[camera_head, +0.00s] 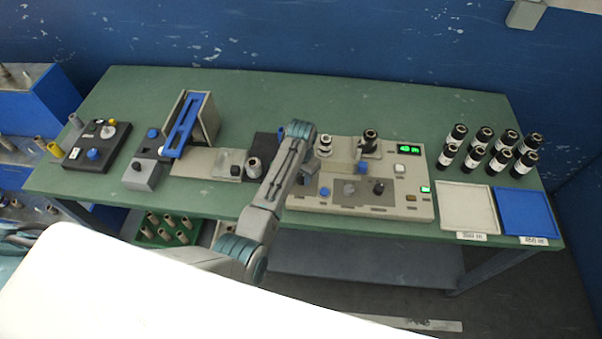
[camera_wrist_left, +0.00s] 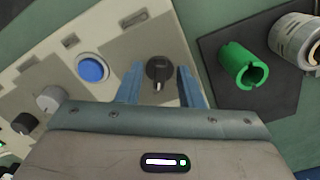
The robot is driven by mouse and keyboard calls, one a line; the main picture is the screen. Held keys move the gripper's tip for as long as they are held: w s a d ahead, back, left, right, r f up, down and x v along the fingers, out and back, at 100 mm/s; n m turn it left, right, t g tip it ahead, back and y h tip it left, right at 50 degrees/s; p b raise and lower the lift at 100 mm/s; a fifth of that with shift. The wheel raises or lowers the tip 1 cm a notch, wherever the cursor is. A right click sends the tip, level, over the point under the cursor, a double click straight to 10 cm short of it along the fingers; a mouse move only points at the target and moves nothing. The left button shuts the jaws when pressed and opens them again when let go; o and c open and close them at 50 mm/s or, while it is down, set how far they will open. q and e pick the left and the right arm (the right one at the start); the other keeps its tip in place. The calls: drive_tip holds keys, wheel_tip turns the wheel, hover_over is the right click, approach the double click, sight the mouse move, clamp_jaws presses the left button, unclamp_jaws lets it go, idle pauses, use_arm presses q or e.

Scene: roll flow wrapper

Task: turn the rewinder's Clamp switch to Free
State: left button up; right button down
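The rewinder's beige console (camera_head: 410,208) stands on the green table. In the left wrist view, a black switch knob (camera_wrist_left: 158,69) sits on a grey panel beside a blue button (camera_wrist_left: 92,68); its light pointer mark faces the bottom of the picture. My left gripper (camera_wrist_left: 160,88) is open, with one blue finger on each side of the knob and a small gap on both sides. In the head view my left arm hides this knob, and the gripper (camera_head: 307,177) is mostly hidden too. The switch lettering is too small to read. My right gripper is out of view.
A green core (camera_wrist_left: 243,66) stands on a dark plate to the right in the wrist view. Further console knobs (camera_head: 378,187) sit right of my arm. Black rolls (camera_head: 472,158) and two trays (camera_head: 468,209) stand on the right of the table.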

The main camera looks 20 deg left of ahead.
use_arm(q)
drive_tip(key=shift+f, duration=0.1)
drive_tip(key=shift+c, duration=0.2)
clamp_jaws()
drive_tip(key=n, duration=0.5)
drive_tip(key=shift+d+n, duration=0.1)
drive_tip(key=shift+n, duration=0.3)
drive_tip(key=n, duration=0.5)
drive_tip(key=shift+d+n, duration=0.1)
drive_tip(key=shift+n, duration=0.6)
drive_tip(key=shift+o, duration=0.2)
unclamp_jaws()
